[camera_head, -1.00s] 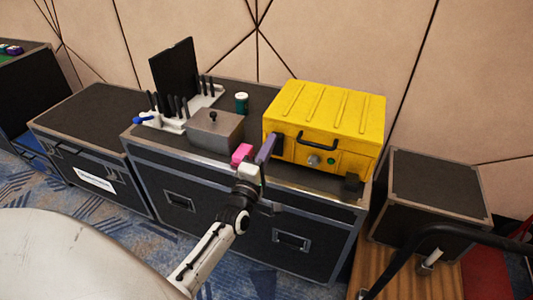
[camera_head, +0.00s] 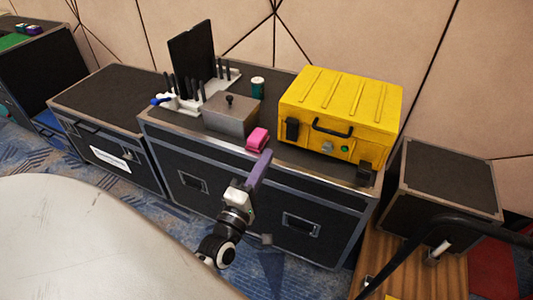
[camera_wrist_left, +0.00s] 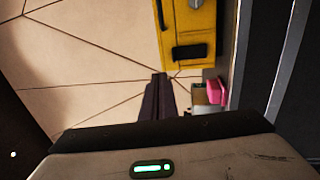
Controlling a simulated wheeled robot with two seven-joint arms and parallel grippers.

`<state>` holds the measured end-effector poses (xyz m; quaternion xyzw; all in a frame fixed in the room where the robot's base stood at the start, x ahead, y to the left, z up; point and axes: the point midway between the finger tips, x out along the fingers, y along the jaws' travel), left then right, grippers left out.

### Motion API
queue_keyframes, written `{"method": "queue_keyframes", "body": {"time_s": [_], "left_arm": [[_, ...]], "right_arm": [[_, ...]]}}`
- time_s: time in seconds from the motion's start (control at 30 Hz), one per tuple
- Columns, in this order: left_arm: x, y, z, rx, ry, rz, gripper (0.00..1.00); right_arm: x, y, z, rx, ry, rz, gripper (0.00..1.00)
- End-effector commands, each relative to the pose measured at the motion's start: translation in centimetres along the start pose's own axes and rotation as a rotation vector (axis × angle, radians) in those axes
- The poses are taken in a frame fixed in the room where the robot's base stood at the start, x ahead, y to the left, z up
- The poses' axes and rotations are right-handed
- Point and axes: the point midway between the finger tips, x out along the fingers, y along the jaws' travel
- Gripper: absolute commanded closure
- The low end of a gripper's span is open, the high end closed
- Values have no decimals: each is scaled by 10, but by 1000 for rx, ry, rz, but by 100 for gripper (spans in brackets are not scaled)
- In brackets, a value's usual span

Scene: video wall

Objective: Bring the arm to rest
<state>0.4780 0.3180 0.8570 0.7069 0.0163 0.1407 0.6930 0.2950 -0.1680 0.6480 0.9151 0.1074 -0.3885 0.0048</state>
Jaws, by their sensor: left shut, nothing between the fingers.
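My left gripper (camera_head: 262,165) is in front of the long black flight case (camera_head: 180,160), near its top front edge. Its purple-grey fingers are together with nothing between them. In the left wrist view the closed fingers (camera_wrist_left: 159,100) point toward the wall and yellow case. A pink object (camera_head: 257,139) sits on the case's front edge, just behind the fingertips and apart from them as far as I can tell. It also shows in the left wrist view (camera_wrist_left: 215,91). My right gripper is not in view.
On the long case stand a yellow case (camera_head: 340,110), a grey metal box (camera_head: 230,115), a green jar (camera_head: 257,86) and a white rack (camera_head: 190,102) with black tools. A lower black case (camera_head: 105,100) stands left, another black case (camera_head: 450,180) right. Patterned carpet lies in front.

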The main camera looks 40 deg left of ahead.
Motion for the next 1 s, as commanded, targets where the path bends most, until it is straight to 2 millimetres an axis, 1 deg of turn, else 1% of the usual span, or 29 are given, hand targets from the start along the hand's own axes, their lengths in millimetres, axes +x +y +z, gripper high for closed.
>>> {"method": "queue_keyframes", "body": {"time_s": [0.1,0.3,0.37,0.43,0.47,0.5,0.57,0.6,0.67,0.7,0.8,0.9,1.0], "left_arm": [[-4,1,0,0,0,-1,100],[-6,-2,2,18,-9,-11,100],[-11,-9,10,74,-38,-43,100],[-24,-27,26,201,-108,-112,100],[-32,-37,35,278,-152,-149,100],[-46,-53,48,394,-223,-201,100],[-73,-78,66,584,-348,-277,100],[-93,-94,77,712,-438,-319,100],[-125,-115,89,895,-578,-369,100],[-146,-127,95,1005,-669,-391,100],[-193,-150,104,1231,-873,-418,100],[-226,-163,105,1380,-1023,-421,100],[-242,-168,105,1451,-1098,-417,100]], "right_arm": [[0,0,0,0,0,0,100],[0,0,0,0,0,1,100],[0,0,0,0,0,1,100],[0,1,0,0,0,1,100],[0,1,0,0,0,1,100],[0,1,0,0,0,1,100],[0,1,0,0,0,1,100],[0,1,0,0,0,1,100],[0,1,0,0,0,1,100],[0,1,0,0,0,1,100],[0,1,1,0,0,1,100],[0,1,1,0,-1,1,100],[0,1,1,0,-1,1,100]]}}
